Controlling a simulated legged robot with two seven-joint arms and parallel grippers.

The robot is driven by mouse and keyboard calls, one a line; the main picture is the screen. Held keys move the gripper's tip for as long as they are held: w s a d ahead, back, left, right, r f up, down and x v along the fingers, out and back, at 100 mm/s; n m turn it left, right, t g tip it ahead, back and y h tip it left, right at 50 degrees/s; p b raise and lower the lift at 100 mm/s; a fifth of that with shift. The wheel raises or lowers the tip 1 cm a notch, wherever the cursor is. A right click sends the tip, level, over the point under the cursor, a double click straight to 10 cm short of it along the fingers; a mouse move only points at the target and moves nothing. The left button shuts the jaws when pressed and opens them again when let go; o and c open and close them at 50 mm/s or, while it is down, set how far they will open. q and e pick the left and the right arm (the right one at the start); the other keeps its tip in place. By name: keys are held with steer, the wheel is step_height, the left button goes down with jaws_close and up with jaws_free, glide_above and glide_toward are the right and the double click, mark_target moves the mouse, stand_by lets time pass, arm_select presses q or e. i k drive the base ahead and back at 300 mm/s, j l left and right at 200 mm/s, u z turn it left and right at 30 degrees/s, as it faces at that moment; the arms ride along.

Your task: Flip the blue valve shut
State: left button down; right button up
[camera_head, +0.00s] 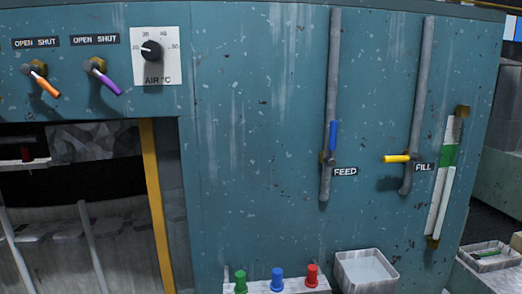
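The blue valve (332,137) is a lever on the grey vertical pipe labelled FEED, right of the middle of the head view. Its blue handle points straight up, in line with the pipe, from a brownish valve body (327,158). The FEED label (345,171) sits just right of the pipe. Neither of my grippers is in view, and nothing touches the blue handle.
A yellow lever (396,158) lies crosswise on the FILL pipe (417,90) to the right. Orange (46,87) and purple (107,82) levers and a dial (151,50) are upper left. Coloured pegs and a white bin (366,270) stand below; the panel between is clear.

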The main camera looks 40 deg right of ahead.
mark_target(330, 161)
steer(key=z, duration=1.7)
